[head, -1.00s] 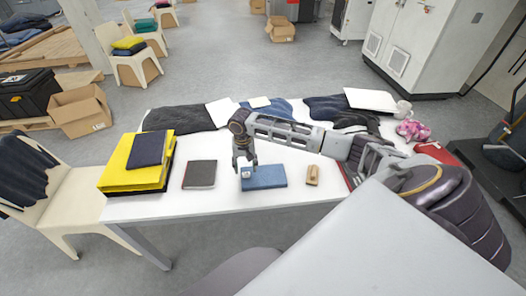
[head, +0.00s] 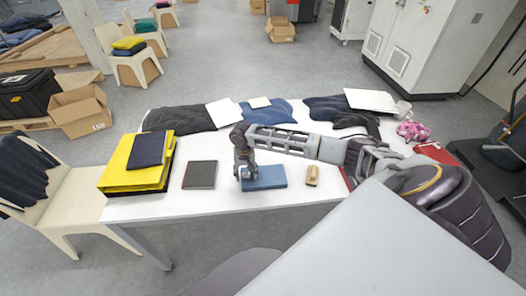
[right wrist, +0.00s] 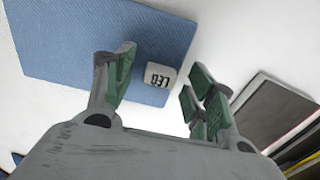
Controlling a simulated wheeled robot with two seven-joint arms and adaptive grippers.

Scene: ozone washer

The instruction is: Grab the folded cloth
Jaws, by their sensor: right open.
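A blue, flat, folded cloth (head: 268,177) lies near the front edge of the white table. It fills the upper left of the right wrist view (right wrist: 75,35). A small white tag-like piece (right wrist: 159,75) with dark letters sits at its edge. My right gripper (head: 244,181) is over the cloth's left end, pointing down. In the right wrist view my right gripper (right wrist: 160,85) is open, with the tag and the cloth's edge showing between its fingers. I cannot tell whether the fingers touch the cloth. My left gripper is not in view.
A dark flat book-like item (head: 200,174) lies left of the cloth, and a small tan block (head: 312,175) lies right of it. A yellow stack (head: 122,179) carries a navy folded piece (head: 146,150). Dark garments (head: 178,118) lie along the back edge.

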